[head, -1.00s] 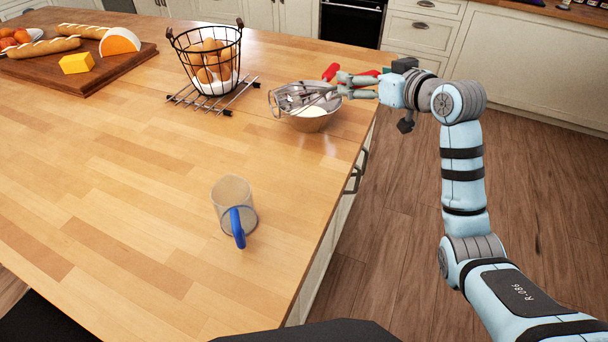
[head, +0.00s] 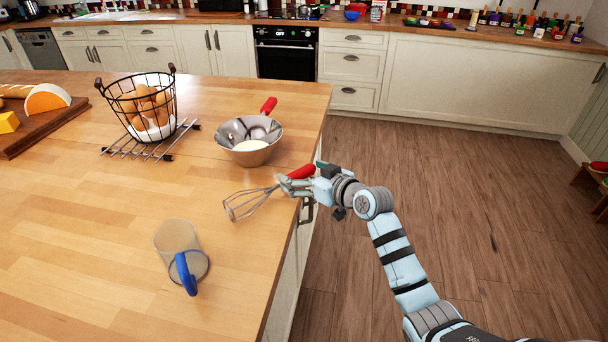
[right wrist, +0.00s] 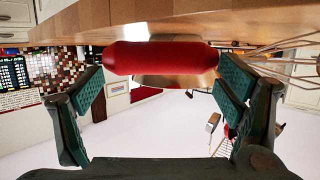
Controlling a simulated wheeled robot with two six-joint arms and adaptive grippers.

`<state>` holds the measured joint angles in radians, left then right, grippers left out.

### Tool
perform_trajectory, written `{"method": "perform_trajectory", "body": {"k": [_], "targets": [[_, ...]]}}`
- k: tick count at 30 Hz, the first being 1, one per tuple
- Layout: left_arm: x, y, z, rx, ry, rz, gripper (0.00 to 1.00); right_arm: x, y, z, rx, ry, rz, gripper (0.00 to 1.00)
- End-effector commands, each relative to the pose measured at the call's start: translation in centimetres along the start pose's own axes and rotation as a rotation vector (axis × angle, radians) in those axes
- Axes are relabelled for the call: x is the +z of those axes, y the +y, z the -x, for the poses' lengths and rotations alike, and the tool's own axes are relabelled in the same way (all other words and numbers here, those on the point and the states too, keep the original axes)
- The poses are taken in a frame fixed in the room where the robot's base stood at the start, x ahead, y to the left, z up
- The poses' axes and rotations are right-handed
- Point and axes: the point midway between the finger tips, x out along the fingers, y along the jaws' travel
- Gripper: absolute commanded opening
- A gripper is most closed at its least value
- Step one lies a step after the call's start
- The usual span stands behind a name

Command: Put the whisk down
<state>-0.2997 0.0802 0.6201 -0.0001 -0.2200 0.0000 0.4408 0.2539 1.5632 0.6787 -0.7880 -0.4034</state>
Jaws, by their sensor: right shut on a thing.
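The whisk has silver wire loops (head: 250,203) and a red handle (head: 301,172). In the head view it lies level at the right edge of the wooden island top (head: 190,90), loops to the left. I cannot tell whether the loops touch the wood. My right gripper (head: 291,186) is shut on the whisk at its handle. In the right wrist view the red handle (right wrist: 160,57) spans across in front of the fingers (right wrist: 163,95), with wires at the right. My left gripper is not in view.
A wire basket of eggs (head: 135,105) stands on a metal rack (head: 118,151). A clear mug with a blue handle (head: 185,273) is at front left. Bare wood lies between.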

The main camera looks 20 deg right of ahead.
Motion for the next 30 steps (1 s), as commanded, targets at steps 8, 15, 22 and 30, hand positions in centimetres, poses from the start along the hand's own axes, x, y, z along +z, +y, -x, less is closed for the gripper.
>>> {"method": "perform_trajectory", "body": {"k": [8, 15, 22, 30], "targets": [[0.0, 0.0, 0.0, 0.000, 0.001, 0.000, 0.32, 0.0, 0.0, 0.0, 0.000, 0.000, 0.000, 1.00], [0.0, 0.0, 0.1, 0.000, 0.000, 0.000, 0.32, -0.1, 0.1, 0.4, 0.001, -0.001, 0.000, 1.00], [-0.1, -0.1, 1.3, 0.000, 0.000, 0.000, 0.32, -0.2, 0.1, 5.4, 0.003, -0.003, 0.006, 1.00], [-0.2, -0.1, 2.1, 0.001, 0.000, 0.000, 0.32, -0.1, 0.1, 11.4, 0.002, -0.002, 0.004, 1.00]]}}
